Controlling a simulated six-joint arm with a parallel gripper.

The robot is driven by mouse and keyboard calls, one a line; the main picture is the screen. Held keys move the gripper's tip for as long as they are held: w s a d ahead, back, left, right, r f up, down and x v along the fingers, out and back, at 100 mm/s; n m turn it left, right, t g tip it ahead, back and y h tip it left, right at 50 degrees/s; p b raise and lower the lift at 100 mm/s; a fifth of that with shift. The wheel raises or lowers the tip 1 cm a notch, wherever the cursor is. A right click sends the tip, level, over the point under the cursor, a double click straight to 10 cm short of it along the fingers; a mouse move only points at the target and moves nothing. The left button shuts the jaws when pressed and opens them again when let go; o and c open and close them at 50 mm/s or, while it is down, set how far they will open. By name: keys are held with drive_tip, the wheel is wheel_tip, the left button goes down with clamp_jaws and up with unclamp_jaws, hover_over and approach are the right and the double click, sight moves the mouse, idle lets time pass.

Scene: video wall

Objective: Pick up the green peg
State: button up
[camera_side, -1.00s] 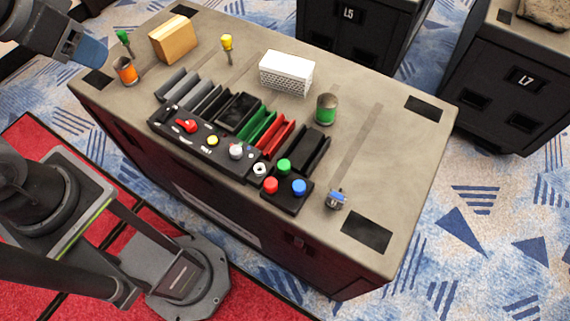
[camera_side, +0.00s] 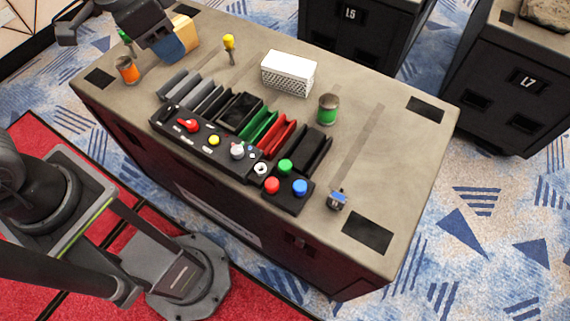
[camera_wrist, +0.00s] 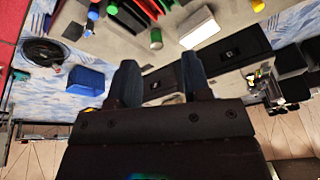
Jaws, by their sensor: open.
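The green peg (camera_side: 123,36) stands at the far left of the table in the side view, behind the orange can. I cannot make out the green peg in the wrist view.
The orange can (camera_side: 126,69), cardboard box (camera_side: 187,27) and yellow peg (camera_side: 229,44) are nearby. A white basket (camera_side: 289,72), a green can (camera_side: 327,109) and a control panel with bins (camera_side: 205,140) stand farther right. The table's right side is mostly clear.

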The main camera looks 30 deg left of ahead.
drive_tip(key=w+d+f+m+g, duration=0.1)
drive_tip(key=w+d+f+m, duration=0.25)
drive_tip(key=d, duration=0.25)
drive_tip(key=m+g, duration=0.2)
drive_tip(key=m, duration=0.3)
hover_over(285, 164)
drive_tip(key=shift+y, duration=0.4)
drive_tip(key=f, duration=2.1)
drive_tip(key=shift+s+a+f, duration=0.25)
drive_tip(key=shift+s+a, duration=0.05)
drive_tip(key=shift+n, duration=0.25)
drive_tip(key=shift+w+d+f, duration=0.15)
drive_tip(key=shift+f, duration=1.4)
drive_tip(key=shift+w+d+f, duration=0.15)
drive_tip(key=shift+f, duration=1.4)
drive_tip(key=shift+c, duration=0.4)
drive_tip(key=c, duration=0.6)
